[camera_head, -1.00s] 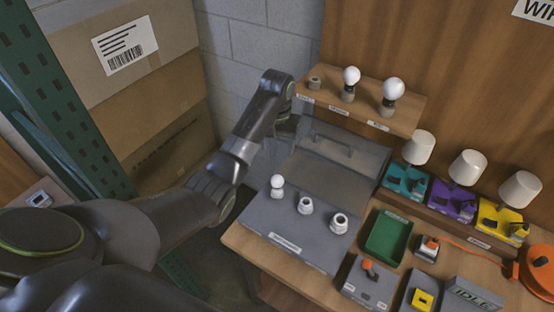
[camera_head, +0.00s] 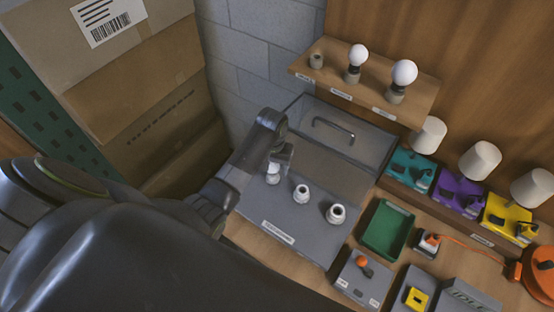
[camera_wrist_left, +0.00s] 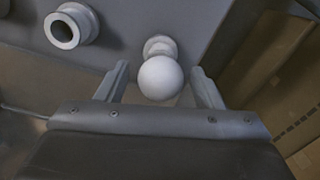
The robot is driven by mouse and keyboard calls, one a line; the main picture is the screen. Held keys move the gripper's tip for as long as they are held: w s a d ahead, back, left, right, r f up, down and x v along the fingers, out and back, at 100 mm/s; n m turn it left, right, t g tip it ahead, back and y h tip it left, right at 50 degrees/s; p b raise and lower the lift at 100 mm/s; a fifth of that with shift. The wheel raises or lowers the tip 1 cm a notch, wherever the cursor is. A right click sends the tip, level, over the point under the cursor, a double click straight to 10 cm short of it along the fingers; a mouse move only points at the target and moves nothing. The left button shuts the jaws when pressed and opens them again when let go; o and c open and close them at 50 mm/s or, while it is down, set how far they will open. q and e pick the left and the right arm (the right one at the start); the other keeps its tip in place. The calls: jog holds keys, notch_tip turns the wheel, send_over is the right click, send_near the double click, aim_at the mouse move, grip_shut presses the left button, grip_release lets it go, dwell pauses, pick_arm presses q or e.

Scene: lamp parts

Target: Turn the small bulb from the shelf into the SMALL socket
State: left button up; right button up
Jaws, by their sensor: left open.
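The small white bulb (camera_wrist_left: 160,78) sits in the leftmost white socket (camera_wrist_left: 159,46) of the grey board (camera_head: 297,247); how deep it sits, I cannot tell. In the head view the bulb (camera_head: 273,169) is partly covered by my left gripper (camera_head: 277,160). In the left wrist view my left gripper (camera_wrist_left: 159,72) is open, with its fingers on either side of the bulb and gaps visible. Two wider sockets, the middle one (camera_head: 301,194) and the right one (camera_head: 336,214), are empty. My right gripper is not in view.
The wooden shelf (camera_head: 420,103) holds an empty holder (camera_head: 316,61) and two larger bulbs, one (camera_head: 358,55) in the middle and one (camera_head: 404,73) on the right. A clear-lidded case (camera_head: 340,140) stands behind the board. A green tray (camera_head: 388,230) and several lamps stand to the right.

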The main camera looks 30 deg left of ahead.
pick_arm(q)
jog(key=shift+s+f, duration=0.1)
jog(key=shift+f, duration=0.05)
jog(key=shift+s, duration=0.1)
jog(key=c, duration=0.9)
jog(key=shift+o, duration=0.6)
jog(key=shift+c, duration=0.7)
jog(key=m, duration=0.5)
jog(key=shift+m, duration=1)
